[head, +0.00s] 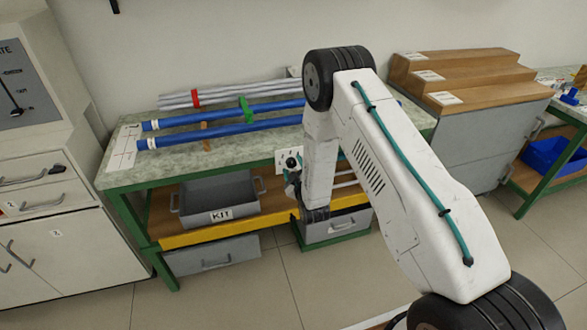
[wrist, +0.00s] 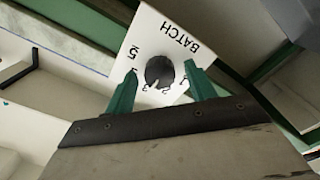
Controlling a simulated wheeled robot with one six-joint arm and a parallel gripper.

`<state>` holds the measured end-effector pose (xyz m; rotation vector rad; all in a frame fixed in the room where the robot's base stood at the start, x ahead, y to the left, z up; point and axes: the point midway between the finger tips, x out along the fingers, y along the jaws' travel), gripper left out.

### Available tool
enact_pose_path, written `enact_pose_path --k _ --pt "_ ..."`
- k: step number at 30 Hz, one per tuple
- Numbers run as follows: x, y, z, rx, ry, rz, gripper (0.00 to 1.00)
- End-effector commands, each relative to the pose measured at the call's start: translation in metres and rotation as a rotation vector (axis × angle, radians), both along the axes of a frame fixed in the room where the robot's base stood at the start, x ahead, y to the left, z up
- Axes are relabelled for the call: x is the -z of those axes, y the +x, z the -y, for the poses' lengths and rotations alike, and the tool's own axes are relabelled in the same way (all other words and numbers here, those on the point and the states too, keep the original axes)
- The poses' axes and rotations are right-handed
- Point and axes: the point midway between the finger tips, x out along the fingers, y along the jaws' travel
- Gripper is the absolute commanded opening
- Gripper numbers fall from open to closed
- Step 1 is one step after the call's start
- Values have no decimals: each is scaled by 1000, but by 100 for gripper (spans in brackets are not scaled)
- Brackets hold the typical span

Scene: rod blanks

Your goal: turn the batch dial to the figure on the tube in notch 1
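The batch dial's dark round knob (wrist: 159,72) sits on a white plate (wrist: 172,32) marked BATCH, with figures around it. A pale mark shows on the knob's lower edge; which figure it points at I cannot tell. My gripper (wrist: 160,68) is open, its green fingers on either side of the knob with gaps to it. In the head view my gripper (head: 293,184) is at the dial plate (head: 283,160) on the bench front. Two blue tubes (head: 220,113) (head: 230,131) lie on the bench, with white end labels too small to read. Which notch is 1 is unclear.
A grey KIT tray (head: 220,188) stands on the shelf below. A wooden stepped block (head: 465,75) on a grey cabinet is to the right. Open floor lies in front.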

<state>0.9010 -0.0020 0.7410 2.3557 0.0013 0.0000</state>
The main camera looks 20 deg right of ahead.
Motion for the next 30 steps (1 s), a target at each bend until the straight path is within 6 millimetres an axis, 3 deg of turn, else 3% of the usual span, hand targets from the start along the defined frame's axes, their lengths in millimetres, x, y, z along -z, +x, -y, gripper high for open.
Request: enact_pose_path --k 8,21,30 --pt "0 -4 1 1 0 -1 55" --pt "1 -70 0 1 0 -2 55" --pt "0 -78 0 0 0 0 55"
